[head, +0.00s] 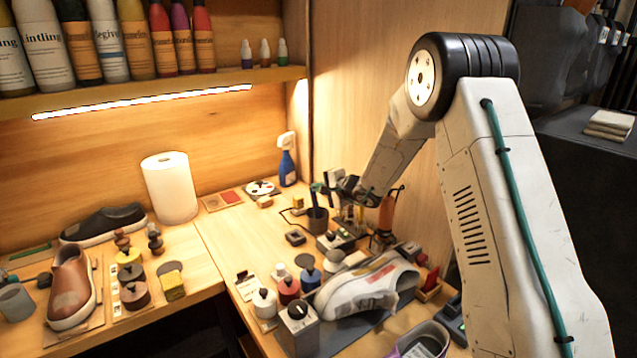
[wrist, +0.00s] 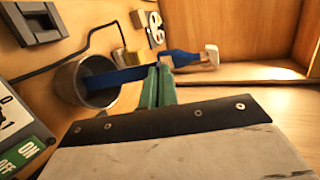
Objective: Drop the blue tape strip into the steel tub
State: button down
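The blue tape strip (wrist: 125,77) runs from the green fingertips of my gripper (wrist: 157,84) to the mouth of the steel tub (wrist: 69,83). My gripper is shut on the strip at one end. The strip's far end overlaps the tub's opening; I cannot tell whether it touches the inside. In the head view, my gripper (head: 321,187) is above the dark-looking tub (head: 318,222), with the strip (head: 314,199) hanging down toward it. The tub stands upright on the bench. The fingers partly hide the strip's held end.
A blue spray bottle (head: 287,167) stands at the back by the wall. A white paper roll (head: 170,187) stands to the left. A sneaker (head: 365,285) and several small pots are in front.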

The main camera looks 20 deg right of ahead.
jog(key=shift+f, duration=0.25)
jog(key=c, duration=1.6)
grip_release()
jog(key=shift+s+d, duration=0.1)
jog(key=v, duration=0.7)
jog(key=shift+s+r, duration=0.15)
jog(key=shift+s, duration=0.15)
jog(key=shift+d, duration=0.1)
